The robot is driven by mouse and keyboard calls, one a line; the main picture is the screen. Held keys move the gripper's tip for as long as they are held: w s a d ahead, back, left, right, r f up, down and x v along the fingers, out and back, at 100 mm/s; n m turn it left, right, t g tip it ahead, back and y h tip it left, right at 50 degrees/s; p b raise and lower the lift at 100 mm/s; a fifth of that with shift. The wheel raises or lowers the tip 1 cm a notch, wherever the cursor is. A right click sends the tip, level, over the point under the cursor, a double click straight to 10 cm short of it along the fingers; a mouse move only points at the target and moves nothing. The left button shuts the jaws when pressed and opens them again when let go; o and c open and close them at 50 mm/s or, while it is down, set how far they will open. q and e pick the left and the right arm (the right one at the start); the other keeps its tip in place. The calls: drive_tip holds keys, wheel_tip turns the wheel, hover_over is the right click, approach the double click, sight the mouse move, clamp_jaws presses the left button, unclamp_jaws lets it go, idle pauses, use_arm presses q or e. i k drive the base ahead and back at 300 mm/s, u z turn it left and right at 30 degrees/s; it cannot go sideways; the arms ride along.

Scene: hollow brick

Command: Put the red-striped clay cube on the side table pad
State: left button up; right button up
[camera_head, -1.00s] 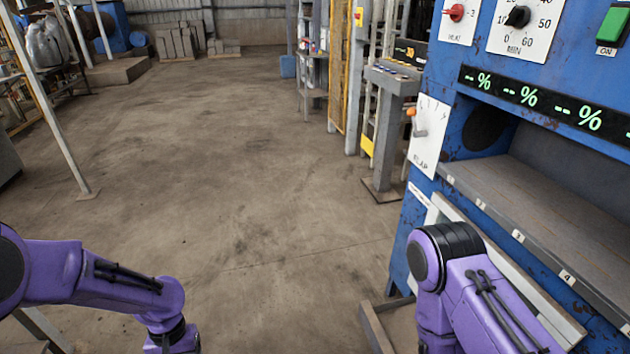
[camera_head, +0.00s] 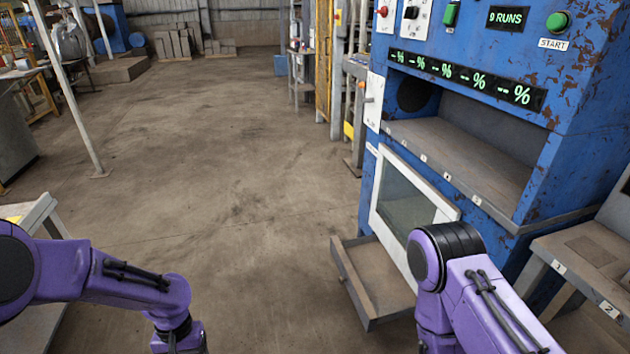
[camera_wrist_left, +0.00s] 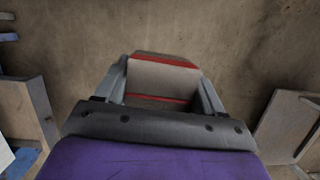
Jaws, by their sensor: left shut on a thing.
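The red-striped clay cube (camera_wrist_left: 163,80) is pale with red bands and sits between the fingers of my left gripper (camera_wrist_left: 164,84) in the left wrist view. The gripper is shut on it, with bare floor below. In the head view my left arm comes in at the lower left, its gripper below the frame. My right arm is at the lower right, its gripper out of sight. A side table (camera_head: 610,239) with numbered labels stands at the far right and has a flat darker square pad (camera_head: 593,251) on top. No object shows on that square.
A blue machine (camera_head: 577,130) with a recessed shelf (camera_head: 462,162) stands at right. Below it are a white-framed window (camera_head: 405,205) and an open tray (camera_head: 362,290). Another table (camera_head: 38,215) is at the lower left, near a white post (camera_head: 75,100). The middle floor is clear.

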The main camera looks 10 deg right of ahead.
sight(591, 251)
drive_tip(key=z, duration=1.95)
